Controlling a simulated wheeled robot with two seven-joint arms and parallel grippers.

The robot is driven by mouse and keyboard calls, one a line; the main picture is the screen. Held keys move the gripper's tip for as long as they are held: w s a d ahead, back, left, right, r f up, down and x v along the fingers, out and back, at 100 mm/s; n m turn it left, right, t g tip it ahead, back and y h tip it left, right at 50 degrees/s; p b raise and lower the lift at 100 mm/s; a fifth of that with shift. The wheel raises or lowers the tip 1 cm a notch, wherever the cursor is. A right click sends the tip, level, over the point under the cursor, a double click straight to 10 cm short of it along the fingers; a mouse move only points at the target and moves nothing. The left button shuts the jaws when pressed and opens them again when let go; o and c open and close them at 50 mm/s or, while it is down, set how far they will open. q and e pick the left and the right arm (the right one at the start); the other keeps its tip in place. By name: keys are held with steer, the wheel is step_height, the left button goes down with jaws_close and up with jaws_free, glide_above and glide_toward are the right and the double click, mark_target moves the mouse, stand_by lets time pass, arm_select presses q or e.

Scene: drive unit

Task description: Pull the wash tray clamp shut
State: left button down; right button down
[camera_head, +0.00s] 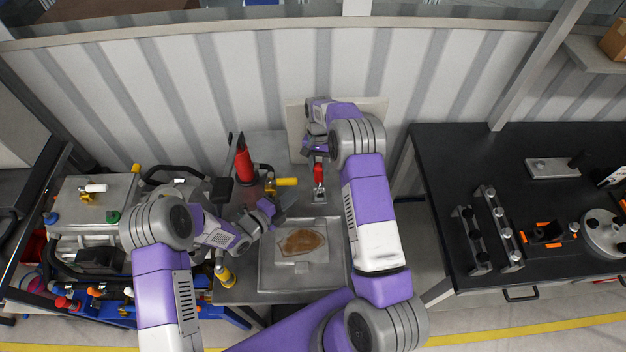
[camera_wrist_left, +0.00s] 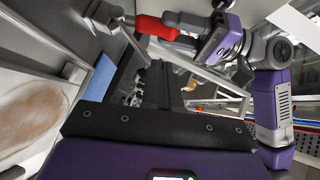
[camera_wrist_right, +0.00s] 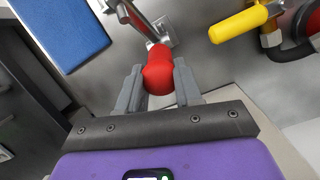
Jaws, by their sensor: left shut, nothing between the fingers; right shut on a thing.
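The clamp's red handle (camera_head: 318,172) stands behind the wash tray (camera_head: 337,278), with its metal base (camera_head: 319,195) at the tray's back. My right gripper (camera_head: 318,157) is shut on the red handle; in the right wrist view the handle (camera_wrist_right: 158,74) sits between both fingers, and a metal lever (camera_wrist_right: 137,20) runs from it to a bracket. In the left wrist view the red handle (camera_wrist_left: 155,27) points out of my right gripper. My left gripper (camera_head: 280,210) is shut and empty over the tray's back left corner, apart from the clamp. The tray holds a brown-stained panel (camera_head: 302,241).
A yellow handle (camera_head: 287,182) and a red cylinder (camera_head: 243,160) stand left of the clamp. A yellow bottle (camera_head: 224,275) is left of the tray. A corrugated wall (camera_head: 250,80) closes the back. A black table (camera_head: 450,230) with fixtures stands at the right.

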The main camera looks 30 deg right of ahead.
mark_target(319, 177)
arm_select(q)
steer(key=x, duration=1)
steer(key=shift+r, duration=0.15)
steer(key=shift+w+d, duration=0.1)
